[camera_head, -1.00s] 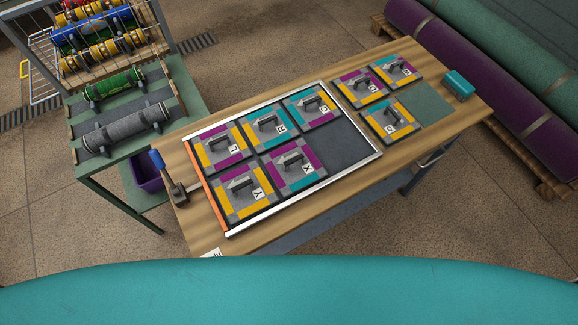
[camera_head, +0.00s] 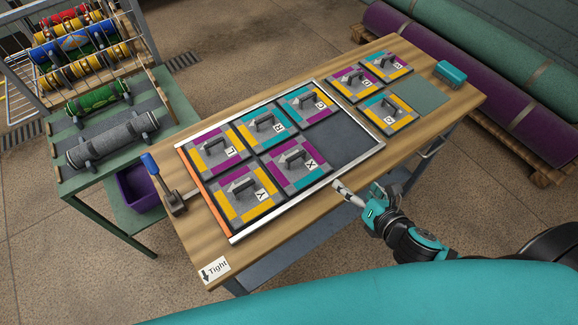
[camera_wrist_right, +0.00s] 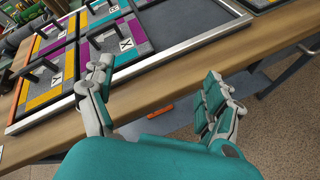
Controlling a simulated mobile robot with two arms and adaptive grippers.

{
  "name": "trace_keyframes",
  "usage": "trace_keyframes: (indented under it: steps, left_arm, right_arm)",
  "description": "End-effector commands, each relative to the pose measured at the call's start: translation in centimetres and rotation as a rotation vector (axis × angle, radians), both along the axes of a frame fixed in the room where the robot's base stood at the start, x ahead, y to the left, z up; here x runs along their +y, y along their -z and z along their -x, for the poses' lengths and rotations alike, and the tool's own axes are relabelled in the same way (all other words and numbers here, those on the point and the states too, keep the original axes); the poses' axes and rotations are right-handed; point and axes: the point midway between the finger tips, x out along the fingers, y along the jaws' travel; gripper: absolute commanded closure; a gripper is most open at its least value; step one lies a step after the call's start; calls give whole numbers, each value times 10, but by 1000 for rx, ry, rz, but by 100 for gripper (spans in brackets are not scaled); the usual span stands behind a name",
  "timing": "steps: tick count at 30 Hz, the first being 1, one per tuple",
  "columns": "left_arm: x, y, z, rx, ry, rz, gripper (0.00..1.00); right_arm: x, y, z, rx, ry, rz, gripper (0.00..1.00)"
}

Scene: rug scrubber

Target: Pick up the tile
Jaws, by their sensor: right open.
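Several tiles with handles and letter labels lie on the wooden table. A metal-edged frame (camera_head: 305,203) holds a yellow-and-purple tile marked Y (camera_head: 266,207), a purple-and-teal tile marked X (camera_head: 272,160), and others behind them. Three more tiles sit outside it to the right, the nearest (camera_head: 406,121) yellow and teal. The task does not single one out. My right gripper (camera_head: 362,190) is open and empty at the table's front edge, right of the X tile.
The frame has a bare dark slot (camera_head: 345,138) at its right. A bare green mat spot (camera_head: 420,94) lies beside the outer tiles. A blue-handled clamp lever (camera_head: 160,175) stands at the left, a teal block (camera_head: 461,73) at the far right. Rolled rugs lie beyond.

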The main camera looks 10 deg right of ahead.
Motion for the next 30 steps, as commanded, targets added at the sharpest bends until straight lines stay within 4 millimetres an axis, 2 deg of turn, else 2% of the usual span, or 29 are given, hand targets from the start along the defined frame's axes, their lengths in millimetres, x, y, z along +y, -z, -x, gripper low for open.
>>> trace_keyframes:
  steps: [1, 4, 7, 11, 17, 27, 30]
  left_arm:
    - [-1, 2, -1, -1, 0, 1, 18]
    - [-1, 4, -1, -2, 0, 1, 18]
    - [-1, 4, -1, -2, 0, 1, 18]
    - [-1, 3, -1, -3, 0, 2, 18]
    - [-2, -4, -2, -3, 0, 3, 18]
    - [-3, -14, -3, -4, 0, 3, 18]
    - [-3, -15, -3, -4, 0, 3, 18]
  right_arm:
    - [9, -10, 2, -48, -126, 116, 13]
    - [26, -27, 7, -138, -321, 304, 13]
    - [36, -36, 11, -197, -431, 412, 13]
    - [42, -38, 7, -222, -473, 458, 13]
    - [51, -29, -19, -224, -468, 456, 13]
    - [73, -4, -77, -222, -468, 454, 13]
    - [77, 3, -88, -219, -468, 453, 13]
